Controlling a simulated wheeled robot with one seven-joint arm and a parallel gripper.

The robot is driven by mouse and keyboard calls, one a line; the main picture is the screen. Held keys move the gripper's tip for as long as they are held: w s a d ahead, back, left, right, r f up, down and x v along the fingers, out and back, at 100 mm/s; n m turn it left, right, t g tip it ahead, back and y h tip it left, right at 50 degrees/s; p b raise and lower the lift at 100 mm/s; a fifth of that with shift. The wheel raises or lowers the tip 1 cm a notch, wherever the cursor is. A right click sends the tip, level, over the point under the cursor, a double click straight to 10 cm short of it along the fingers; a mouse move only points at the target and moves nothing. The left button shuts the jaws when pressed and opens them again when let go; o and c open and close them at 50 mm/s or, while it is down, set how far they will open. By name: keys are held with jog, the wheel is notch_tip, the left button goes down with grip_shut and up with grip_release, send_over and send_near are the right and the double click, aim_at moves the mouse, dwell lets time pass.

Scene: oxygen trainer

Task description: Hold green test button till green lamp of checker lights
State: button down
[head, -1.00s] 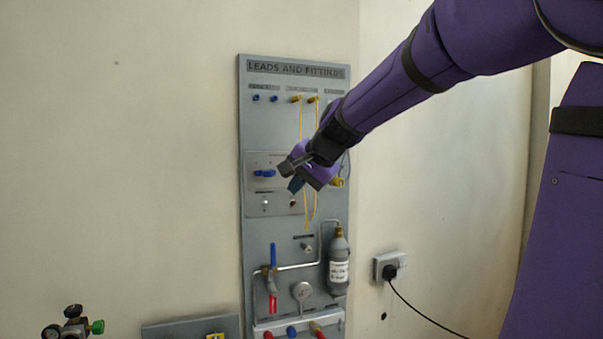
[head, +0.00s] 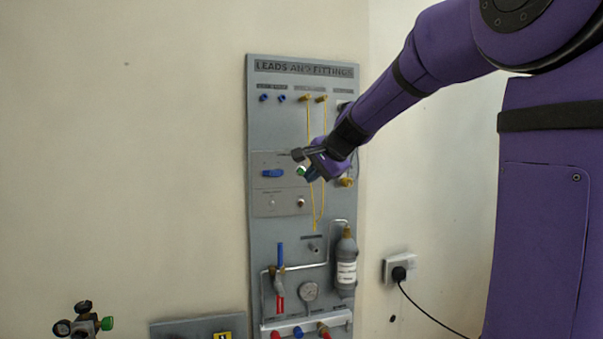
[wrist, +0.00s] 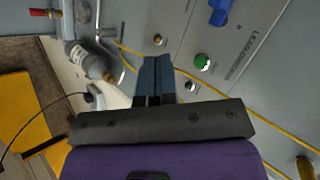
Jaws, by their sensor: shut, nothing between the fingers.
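The checker is a grey plate (head: 262,158) on the upright leads board. A green round part (head: 300,171), which looks like the test button, shows just left of my fingertips; it is also in the wrist view (wrist: 202,61), right of the fingers. My gripper (head: 309,175) is shut and empty, its tips (wrist: 155,60) in front of the board and apart from the green part in the picture. A small round fitting (wrist: 190,86) sits beside the fingers; I cannot tell whether it is the lamp. I see no clear green glow.
A blue part (head: 272,173) sits left of the green one. Two small round fittings (head: 271,202) are below. Yellow leads (head: 322,205) hang close to my gripper. A grey bottle (head: 346,262) and pipework are lower down. The wall at left is bare.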

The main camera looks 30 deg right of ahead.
aim_at(304, 171)
jog(key=shift+w+d, duration=0.35)
jog(key=shift+w, duration=0.8)
jog(key=shift+w+d, duration=0.3)
jog(key=shift+w, duration=0.85)
jog(key=shift+w+d, duration=0.35)
jog(key=shift+w, duration=0.8)
jog(key=shift+w, duration=0.1)
jog(key=shift+w+d, duration=0.15)
jog(key=shift+w, duration=0.15)
jog(key=shift+w+d, duration=0.1)
jog(key=shift+w, duration=0.25)
jog(key=shift+s, duration=0.1)
dwell(1.7)
jog(key=shift+s+a, duration=0.25)
jog(key=shift+s, duration=0.4)
jog(key=shift+s, duration=0.1)
jog(key=shift+s+a, duration=0.25)
jog(key=shift+s, duration=0.5)
jog(key=shift+s+a, duration=0.2)
jog(key=shift+s, duration=0.6)
jog(key=shift+s+a, duration=0.25)
jog(key=shift+s, duration=0.5)
